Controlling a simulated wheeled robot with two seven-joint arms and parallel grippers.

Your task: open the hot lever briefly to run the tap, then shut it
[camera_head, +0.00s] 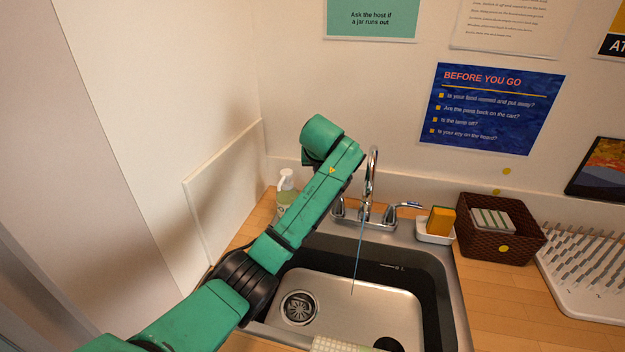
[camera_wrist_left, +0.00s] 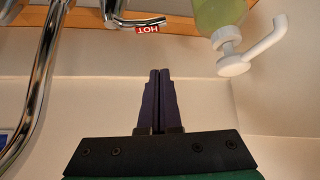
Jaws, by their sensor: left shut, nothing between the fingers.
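The chrome tap (camera_head: 371,165) stands behind the sink (camera_head: 375,300), and a thin stream of water (camera_head: 357,255) falls from its spout into the basin. The hot lever (camera_wrist_left: 125,20) carries a red HOT label in the left wrist view; in the head view my left arm covers most of it. My left gripper (camera_wrist_left: 160,74) is shut and empty, its fingertips apart from the lever in that picture. The gripper is hidden behind my arm in the head view. The cold lever (camera_head: 407,205) is at the tap's right. My right gripper is not in view.
A soap bottle with a white pump (camera_head: 286,190) stands left of the tap, close to my left gripper; it also shows in the wrist view (camera_wrist_left: 222,20). A sponge holder (camera_head: 435,230), a brown basket (camera_head: 490,235) and a dish rack (camera_head: 585,275) stand to the right.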

